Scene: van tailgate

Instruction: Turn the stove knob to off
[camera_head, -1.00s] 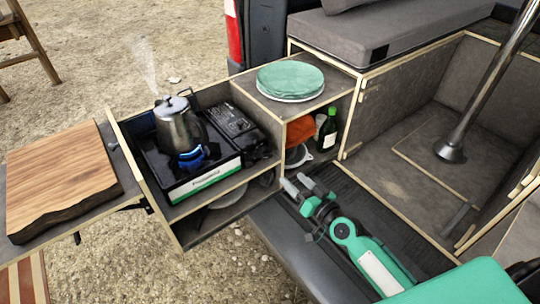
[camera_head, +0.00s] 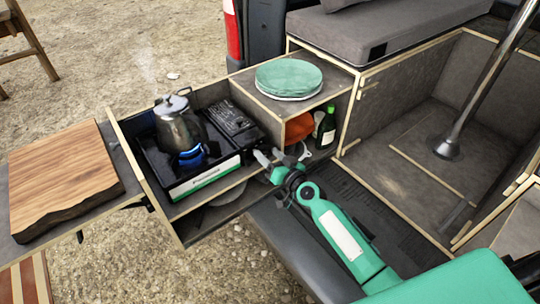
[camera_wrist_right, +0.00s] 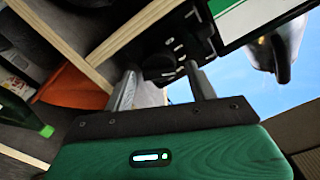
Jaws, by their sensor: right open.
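The black camp stove (camera_head: 232,122) sits in the pulled-out kitchen drawer, with a green and white label on its front. A blue flame (camera_head: 190,161) burns under the steaming metal kettle (camera_head: 178,128). My right gripper (camera_head: 268,155) is open just right of the stove's front right corner; its fingers point toward the stove. I cannot make out the knob in the head view. In the right wrist view, dark control parts of the stove (camera_wrist_right: 176,52) show just beyond my open right gripper (camera_wrist_right: 160,80), with nothing between its fingers. My left gripper is out of view.
A wooden cutting board (camera_head: 62,180) lies at the left. Green plates (camera_head: 289,78) are stacked on the cabinet top. A green bottle (camera_head: 327,128) and an orange item (camera_head: 299,127) stand in the cubby close behind my right gripper. The drawer's wooden edges are near it.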

